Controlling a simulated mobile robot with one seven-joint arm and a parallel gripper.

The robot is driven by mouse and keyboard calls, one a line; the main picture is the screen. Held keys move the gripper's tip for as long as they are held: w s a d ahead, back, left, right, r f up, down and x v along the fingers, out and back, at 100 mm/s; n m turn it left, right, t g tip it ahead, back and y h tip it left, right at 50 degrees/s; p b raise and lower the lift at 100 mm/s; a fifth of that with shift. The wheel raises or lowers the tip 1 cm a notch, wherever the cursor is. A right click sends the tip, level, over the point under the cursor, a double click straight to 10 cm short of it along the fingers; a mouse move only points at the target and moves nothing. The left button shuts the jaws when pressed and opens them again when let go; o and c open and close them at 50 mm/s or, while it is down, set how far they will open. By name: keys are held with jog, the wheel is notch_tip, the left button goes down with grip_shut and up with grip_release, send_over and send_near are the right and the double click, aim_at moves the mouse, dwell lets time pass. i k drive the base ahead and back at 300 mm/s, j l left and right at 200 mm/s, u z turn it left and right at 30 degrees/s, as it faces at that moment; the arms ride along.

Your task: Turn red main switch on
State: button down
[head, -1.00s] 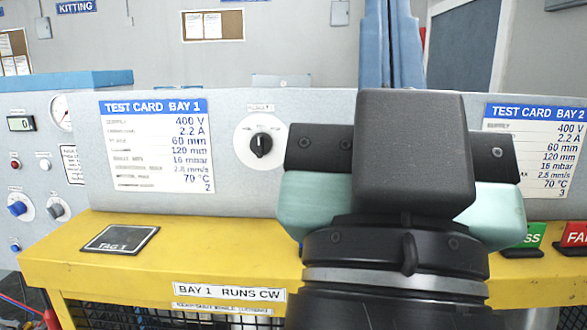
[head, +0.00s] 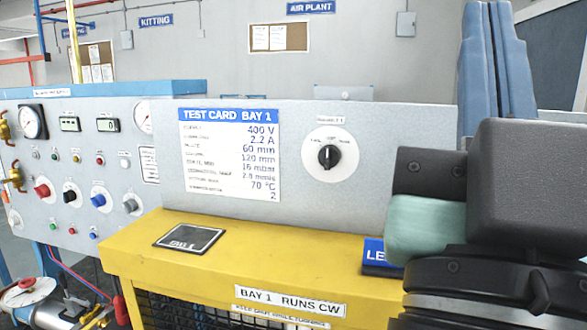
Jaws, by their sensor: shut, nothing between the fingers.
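The red switch knob (head: 42,190) is on the grey-blue control panel (head: 60,240) at the left of the head view. It is small, and I cannot read its position or label. My gripper (head: 487,8) is at the right edge, far from the red knob, with its blue fingers pointing up and close together. It is shut and empty. My dark wrist hides part of the bench behind it.
Next to the red knob are a black knob (head: 71,194), a blue knob (head: 99,200) and a grey knob (head: 131,206). A black selector (head: 328,156) is on the bay 1 back panel. A yellow bench (head: 200,262) runs in front, with a tag plate (head: 188,238). A motor-like unit (head: 40,300) stands lower left.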

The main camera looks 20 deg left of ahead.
aim_at(42, 191)
jog(key=k+j, duration=0.25)
jog(key=u, duration=0.45)
jog(key=j+u, duration=0.1)
jog(key=u, duration=0.35)
jog(key=j+u, duration=0.1)
jog(key=u, duration=0.75)
